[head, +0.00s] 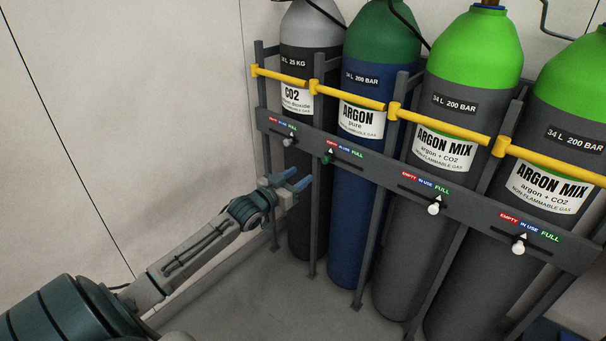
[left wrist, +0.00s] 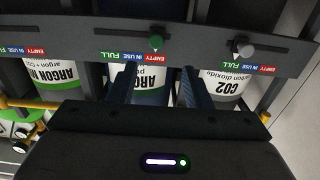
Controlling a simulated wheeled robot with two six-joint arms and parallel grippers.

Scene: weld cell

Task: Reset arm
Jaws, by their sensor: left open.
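My left gripper (head: 301,179) is open and empty in front of the cylinder rack, its blue-grey fingers pointing at it. In the left wrist view the two fingers (left wrist: 157,82) stand apart, below the green knob (left wrist: 156,42) of the argon slider, with a gap to it. The green knob also shows in the head view (head: 327,158), just right of and above the fingers. The grey CO2 knob (head: 288,141) is above the gripper, and in the left wrist view (left wrist: 243,48) it is to the right. My left arm reaches in from the lower left. My right gripper is not in view.
The grey rack rail (head: 388,187) carries EMPTY, IN USE, FULL labels and two white knobs (head: 433,208) (head: 518,247). Behind it stand CO2 (head: 310,35), argon (head: 380,40) and two argon mix cylinders (head: 470,45) (head: 570,80), with yellow bars (head: 440,125) across. Free room lies left, before the wall.

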